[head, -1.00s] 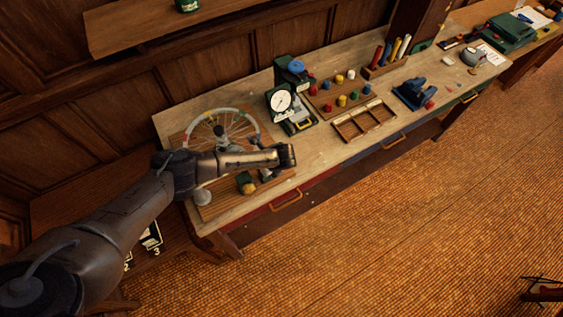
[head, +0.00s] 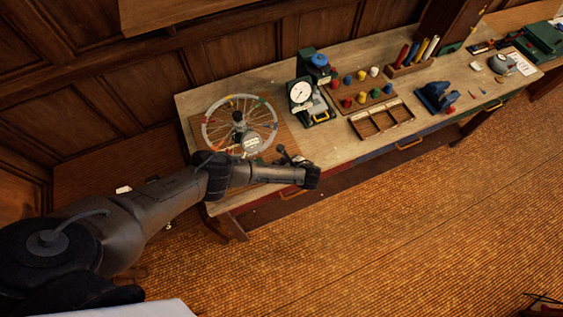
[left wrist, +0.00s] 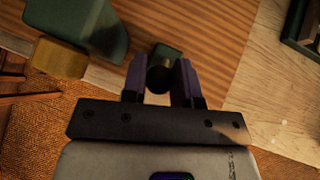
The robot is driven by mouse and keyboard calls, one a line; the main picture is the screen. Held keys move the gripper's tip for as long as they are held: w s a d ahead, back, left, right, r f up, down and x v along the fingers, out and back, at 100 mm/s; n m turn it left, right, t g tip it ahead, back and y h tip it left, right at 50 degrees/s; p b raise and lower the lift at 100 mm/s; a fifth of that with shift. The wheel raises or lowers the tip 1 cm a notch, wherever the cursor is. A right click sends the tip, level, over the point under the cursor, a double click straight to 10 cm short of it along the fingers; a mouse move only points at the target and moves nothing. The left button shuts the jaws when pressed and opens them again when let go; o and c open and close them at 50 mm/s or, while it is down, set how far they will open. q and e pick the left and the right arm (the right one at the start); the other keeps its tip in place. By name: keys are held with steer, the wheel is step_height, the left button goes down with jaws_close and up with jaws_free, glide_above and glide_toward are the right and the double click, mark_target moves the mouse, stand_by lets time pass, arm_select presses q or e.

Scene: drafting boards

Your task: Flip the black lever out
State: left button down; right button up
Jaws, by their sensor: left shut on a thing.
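In the left wrist view, the black lever's round dark knob (left wrist: 159,79) sits between the two fingers of my left gripper (left wrist: 160,70). The gripper is shut on it. In the head view, my left gripper (head: 313,177) is at the front edge of the bench, in front of the spoked wheel (head: 205,128). My forearm and hand hide the lever there.
A larger green block (left wrist: 85,25) and a yellow block (left wrist: 58,58) are at the upper left in the wrist view. A dial gauge (head: 301,92), a peg board (head: 341,103) and an open wooden tray (head: 358,128) stand to the right. Floor in front is clear.

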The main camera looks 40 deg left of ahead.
arm_select(q)
steer(key=c, duration=1.2)
jaws_free()
steer(key=shift+o, duration=0.2)
steer(key=shift+d, duration=0.1)
steer(key=v, duration=1.3)
steer(key=shift+d+r, duration=0.25)
steer(key=shift+r, duration=0.05)
steer(key=shift+s, duration=0.1)
